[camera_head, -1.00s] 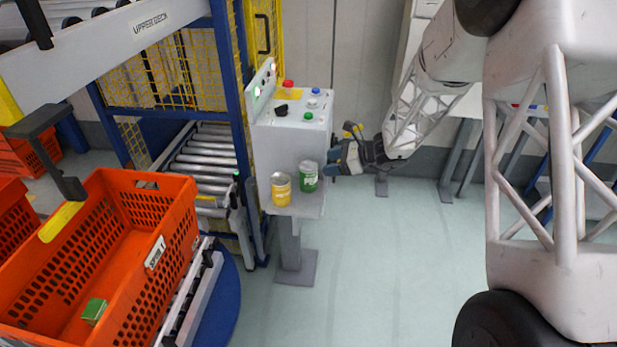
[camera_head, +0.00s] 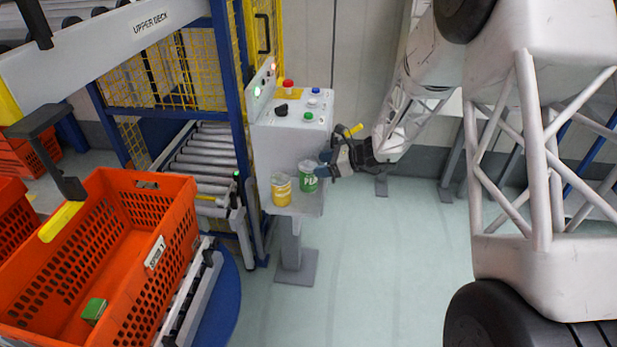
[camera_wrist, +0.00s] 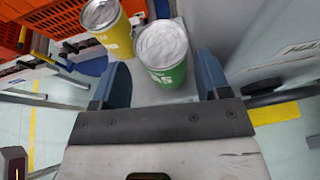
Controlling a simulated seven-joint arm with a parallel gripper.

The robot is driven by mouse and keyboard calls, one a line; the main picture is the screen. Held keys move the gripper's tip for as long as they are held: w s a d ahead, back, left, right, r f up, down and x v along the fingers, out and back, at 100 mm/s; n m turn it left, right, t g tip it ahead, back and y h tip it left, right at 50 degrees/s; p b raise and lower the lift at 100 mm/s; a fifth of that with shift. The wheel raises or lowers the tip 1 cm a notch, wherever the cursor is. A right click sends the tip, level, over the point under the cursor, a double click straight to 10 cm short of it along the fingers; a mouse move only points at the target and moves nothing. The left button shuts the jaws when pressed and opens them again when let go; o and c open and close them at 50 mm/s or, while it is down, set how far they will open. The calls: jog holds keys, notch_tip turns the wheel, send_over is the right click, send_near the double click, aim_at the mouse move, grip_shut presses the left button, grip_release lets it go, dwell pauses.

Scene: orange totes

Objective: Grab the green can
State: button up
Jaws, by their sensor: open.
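The green can (camera_head: 308,177) stands upright on the small shelf (camera_head: 301,208) of the grey control post, with a pale lid. It also shows in the wrist view (camera_wrist: 168,72), between my two blue fingers and ahead of the palm. The yellow can (camera_head: 281,190) stands just left of it, close beside it. My gripper (camera_head: 326,170) is open at the green can's right side, with the fingers reaching to either side of it. I cannot tell whether either finger touches the can.
The control panel (camera_head: 297,125) with several buttons rises behind the cans. An orange tote (camera_head: 170,215) holding a small green box (camera_head: 94,311) stands at the left, beside a roller conveyor (camera_head: 205,160). The floor right of the post is clear.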

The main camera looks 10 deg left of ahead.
aim_at(311, 165)
jog(key=shift+x, duration=2.6)
jog(key=shift+w, duration=0.1)
jog(key=c, duration=0.8)
jog(key=shift+o, duration=0.2)
jog(key=shift+r, duration=0.15)
